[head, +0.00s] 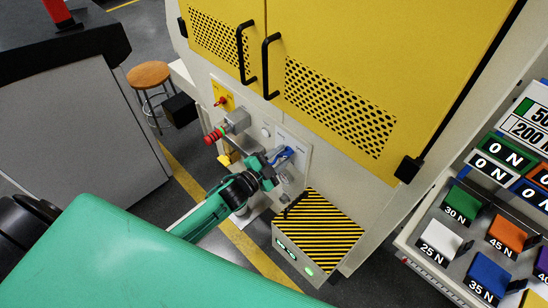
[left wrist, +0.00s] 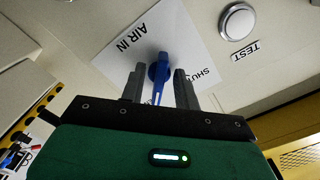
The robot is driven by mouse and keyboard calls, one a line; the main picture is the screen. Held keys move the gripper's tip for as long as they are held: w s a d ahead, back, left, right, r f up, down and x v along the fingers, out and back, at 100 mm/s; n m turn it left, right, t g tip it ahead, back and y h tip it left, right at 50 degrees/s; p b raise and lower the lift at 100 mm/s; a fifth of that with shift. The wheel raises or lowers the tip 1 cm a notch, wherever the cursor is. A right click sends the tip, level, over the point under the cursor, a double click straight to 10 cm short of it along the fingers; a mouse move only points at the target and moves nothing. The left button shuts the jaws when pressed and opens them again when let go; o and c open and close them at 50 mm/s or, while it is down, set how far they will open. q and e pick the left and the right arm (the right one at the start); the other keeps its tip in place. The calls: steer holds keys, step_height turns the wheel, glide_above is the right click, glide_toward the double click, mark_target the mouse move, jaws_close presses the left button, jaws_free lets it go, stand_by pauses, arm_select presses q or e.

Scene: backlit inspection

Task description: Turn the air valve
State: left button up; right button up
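The air valve is a blue lever handle (left wrist: 159,72) on a white plate (left wrist: 150,42) marked "AIR IN" and what looks like "SHU…", partly hidden. In the head view the blue handle (head: 286,153) is on the pale lower panel of the yellow cabinet. My left gripper (head: 272,160) is right at the handle. In the left wrist view the two fingers of my left gripper (left wrist: 159,84) stand one on each side of the lever, open, with a gap to it on both sides. The lever's near end is hidden by the gripper body. My right gripper is in neither view.
A round "TEST" button (left wrist: 238,21) sits beside the valve plate. A red-ringed part (head: 213,136) and a red knob on a yellow plate (head: 222,100) are left of the valve. A striped box (head: 318,228) stands below right. A button console (head: 480,225) is at right.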

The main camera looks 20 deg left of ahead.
arm_select(q)
steer(key=b+v, duration=0.3)
steer(key=v, duration=1)
steer(key=shift+s, duration=0.35)
steer(key=shift+a, duration=0.1)
steer(key=s+a+f+n+g+y, duration=0.2)
steer(key=s+f, duration=0.2)
steer(key=f, duration=0.8)
steer(key=s+a+f+n+g+y, duration=0.2)
steer(key=s+f+n+g, duration=0.1)
steer(key=f, duration=0.9)
steer(key=s+a+f+n+g+y, duration=0.2)
steer(key=s+f, duration=0.2)
steer(key=f, duration=0.8)
steer(key=s+d+f+n+g, duration=0.1)
steer(key=s+d+f+g, duration=0.1)
steer(key=s+f, duration=0.3)
steer(key=s+d+f+n+g, duration=0.1)
steer(key=s+f+g, duration=0.2)
steer(key=s, duration=1)
steer(key=s+d+f+n+g+y, duration=0.1)
steer(key=s+d+f+n+g, duration=0.1)
steer(key=s+f, duration=0.6)
steer(key=shift+s+d+f+g, duration=0.4)
steer(key=shift+f+g, duration=0.25)
steer(key=shift+g, duration=0.15)
